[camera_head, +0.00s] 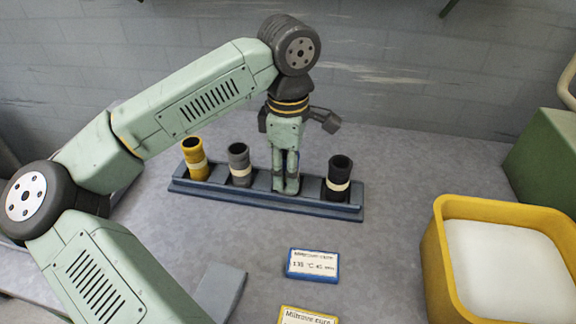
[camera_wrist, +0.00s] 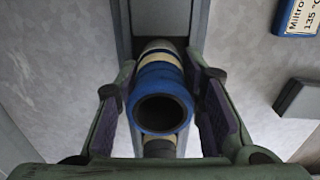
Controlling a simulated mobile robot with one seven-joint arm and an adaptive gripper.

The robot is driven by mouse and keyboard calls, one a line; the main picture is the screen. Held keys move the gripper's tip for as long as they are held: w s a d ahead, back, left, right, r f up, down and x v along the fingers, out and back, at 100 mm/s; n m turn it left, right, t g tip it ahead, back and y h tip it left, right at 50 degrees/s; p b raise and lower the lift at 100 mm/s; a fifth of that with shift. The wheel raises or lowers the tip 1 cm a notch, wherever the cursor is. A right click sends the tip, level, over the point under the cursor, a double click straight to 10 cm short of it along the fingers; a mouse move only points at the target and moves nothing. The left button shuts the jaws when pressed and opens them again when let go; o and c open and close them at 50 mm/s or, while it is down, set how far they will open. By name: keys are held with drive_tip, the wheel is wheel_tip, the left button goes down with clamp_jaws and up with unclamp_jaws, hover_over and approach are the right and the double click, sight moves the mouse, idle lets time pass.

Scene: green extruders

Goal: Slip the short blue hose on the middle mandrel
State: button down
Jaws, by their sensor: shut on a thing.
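The blue hose (camera_wrist: 160,105) is a short tube with a cream band. It stands between the fingers of my gripper (camera_wrist: 166,122), with its dark open end facing the wrist camera. In the head view my gripper (camera_head: 287,182) points down at the rack and is shut on the blue hose (camera_head: 292,163), which is mostly hidden by the fingers. The hose is at the rack place between the grey and black hoses; its lower end is hidden, so I cannot tell if it touches the rack. I cannot make out any mandrel in either view.
The blue-grey rack (camera_head: 235,197) also holds a yellow hose (camera_head: 196,160), a grey hose (camera_head: 239,164) and a black hose (camera_head: 339,178). A blue-edged label (camera_head: 312,264) lies in front. A yellow bin (camera_head: 440,262) with white contents and a green body (camera_head: 543,160) stand right.

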drive_tip(key=shift+f, duration=0.15)
drive_tip(key=c, duration=1.1)
unclamp_jaws()
wheel_tip(320, 180, up, 12)
drive_tip(key=shift+r+b, duration=0.2)
drive_tip(key=shift+b, duration=0.4)
